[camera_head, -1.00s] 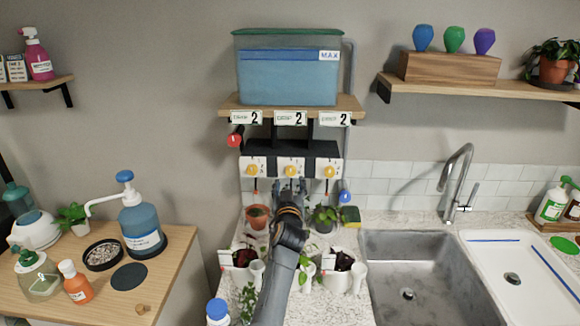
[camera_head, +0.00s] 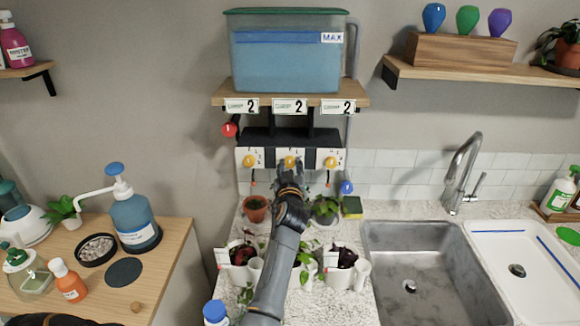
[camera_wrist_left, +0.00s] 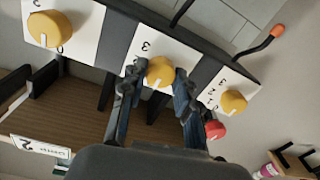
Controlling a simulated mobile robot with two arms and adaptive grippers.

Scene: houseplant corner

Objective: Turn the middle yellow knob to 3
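The middle yellow knob (camera_head: 289,161) sits on the middle white dial plate of the black unit under the shelf. In the left wrist view the middle knob (camera_wrist_left: 160,70) shows a white pointer mark and a 3 printed on its plate. My left gripper (camera_head: 290,172) is just in front of it in the head view. In the wrist view the left gripper's fingers (camera_wrist_left: 157,78) stand apart, one on each side of the knob; contact is not clear. The card (camera_head: 289,106) above the middle knob reads 2. My right gripper is not in view.
Yellow knobs stand to the left (camera_head: 249,161) and right (camera_head: 330,162). A blue water tank (camera_head: 285,60) is on the shelf above. Small potted plants (camera_head: 255,208) and a sponge (camera_head: 351,207) stand on the counter below. A sink (camera_head: 420,270) lies to the right.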

